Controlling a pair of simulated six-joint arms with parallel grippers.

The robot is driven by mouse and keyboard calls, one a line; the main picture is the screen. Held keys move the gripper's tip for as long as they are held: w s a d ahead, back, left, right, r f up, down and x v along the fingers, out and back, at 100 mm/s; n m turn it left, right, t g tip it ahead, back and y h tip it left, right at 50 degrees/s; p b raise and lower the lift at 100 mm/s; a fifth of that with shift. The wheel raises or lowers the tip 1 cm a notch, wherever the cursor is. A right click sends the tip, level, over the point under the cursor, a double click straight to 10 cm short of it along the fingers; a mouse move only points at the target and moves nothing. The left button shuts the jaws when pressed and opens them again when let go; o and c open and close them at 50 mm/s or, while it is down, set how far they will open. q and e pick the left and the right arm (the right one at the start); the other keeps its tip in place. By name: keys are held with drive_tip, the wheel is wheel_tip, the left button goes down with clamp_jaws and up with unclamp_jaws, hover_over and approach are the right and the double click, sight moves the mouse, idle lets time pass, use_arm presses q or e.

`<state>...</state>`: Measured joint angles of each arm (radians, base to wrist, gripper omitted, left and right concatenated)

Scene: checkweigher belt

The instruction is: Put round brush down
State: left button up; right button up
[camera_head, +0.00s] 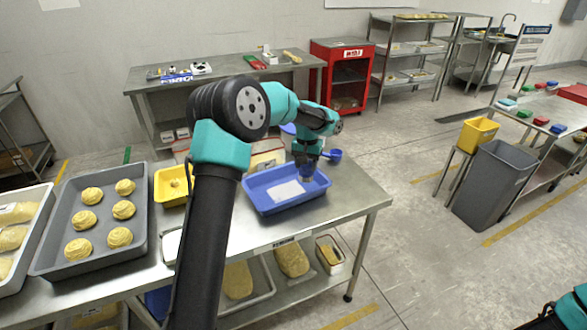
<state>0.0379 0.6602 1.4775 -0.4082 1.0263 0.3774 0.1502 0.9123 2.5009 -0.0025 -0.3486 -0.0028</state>
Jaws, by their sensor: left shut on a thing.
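My left gripper (307,174) is over the blue tray (259,198), near its back right part. It is shut on the round brush (335,155), whose blue round end sticks out to the right of the fingers. The fingers hide the rest of the brush. The tray stands on the steel table and has a white sheet (287,192) lying in it. I cannot tell whether the brush touches the tray. My right arm shows only at the bottom right corner, and its gripper is out of view.
A yellow tub (172,186) stands left of the blue tray. A grey tray (102,216) of several pastries is further left. The steel table (352,196) has bare room right of the blue tray. A grey bin (492,185) stands on the floor at right.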

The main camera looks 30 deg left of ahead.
use_arm(q)
drive_tip(key=s+d+f+m, duration=0.1)
drive_tip(key=s+d, duration=0.3)
drive_tip(key=d, duration=0.8)
drive_tip(key=s+d+m, duration=0.1)
drive_tip(key=s+d, duration=0.3)
drive_tip(key=d, duration=0.8)
drive_tip(key=s+d+f+m, duration=0.1)
drive_tip(key=s+d+f, duration=0.1)
drive_tip(key=s+d, duration=1)
drive_tip(key=shift+s+d+m, duration=0.2)
drive_tip(key=shift+s+m, duration=0.1)
drive_tip(key=shift+s, duration=0.7)
drive_tip(key=shift+a, duration=0.1)
